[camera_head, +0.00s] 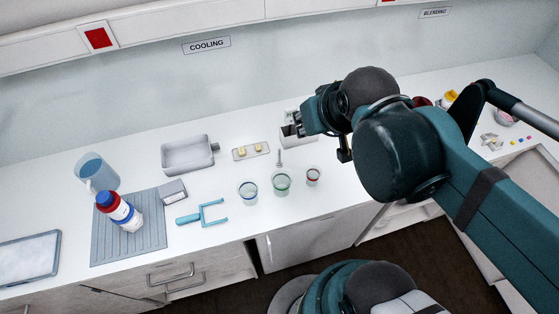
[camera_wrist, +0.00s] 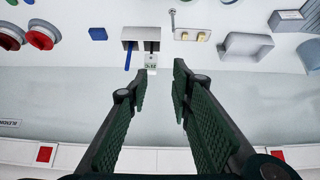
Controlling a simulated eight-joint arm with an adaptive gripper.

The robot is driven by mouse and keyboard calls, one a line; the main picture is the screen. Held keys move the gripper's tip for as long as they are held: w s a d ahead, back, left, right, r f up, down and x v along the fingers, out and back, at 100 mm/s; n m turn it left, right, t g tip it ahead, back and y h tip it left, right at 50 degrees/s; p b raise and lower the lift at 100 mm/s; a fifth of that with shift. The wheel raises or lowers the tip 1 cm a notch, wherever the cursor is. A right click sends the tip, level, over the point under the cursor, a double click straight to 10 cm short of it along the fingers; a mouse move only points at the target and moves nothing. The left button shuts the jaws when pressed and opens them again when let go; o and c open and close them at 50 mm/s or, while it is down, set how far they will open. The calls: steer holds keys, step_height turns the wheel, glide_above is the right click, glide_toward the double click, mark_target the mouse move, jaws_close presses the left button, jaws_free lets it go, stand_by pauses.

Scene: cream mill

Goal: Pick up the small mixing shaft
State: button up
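A small grey metal shaft with a round end, which looks like the small mixing shaft (camera_head: 279,158), is on the counter between the plate of yellow pieces and the cups. It also shows near the top of the wrist view (camera_wrist: 173,18). My gripper (camera_head: 299,123) is over the back of the counter, by a white box (camera_head: 290,140), apart from the shaft. In the wrist view my gripper (camera_wrist: 160,75) has its two dark green fingers spread, with nothing between them. The white box (camera_wrist: 130,33) has a blue stick at its edge.
Cups, including a green-marked one (camera_head: 281,183), stand in front of the shaft. A plate with yellow pieces (camera_head: 238,154) and a grey tray (camera_head: 166,158) lie left. A blue fork-shaped tool (camera_head: 190,219) and a bottle (camera_head: 119,212) are farther left. The wall is behind.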

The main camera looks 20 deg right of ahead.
steer(key=shift+w+f+n, duration=0.7)
steer(key=shift+w, duration=0.05)
steer(key=n+g+b, duration=0.6)
steer(key=n+g, duration=0.1)
steer(key=n, duration=0.5)
glide_above(279, 164)
steer(key=f, duration=2.1)
steer(key=shift+w+d+f, duration=0.1)
steer(key=shift+d+f, duration=0.1)
steer(key=shift+f, duration=0.15)
steer(key=shift+w+a+f+n, duration=0.1)
steer(key=shift+f+n, duration=0.3)
steer(key=shift+f, duration=0.15)
steer(key=shift+f, duration=1.3)
steer(key=shift+f, duration=0.1)
steer(key=shift+f+b, duration=0.35)
steer(key=shift+f, duration=2.15)
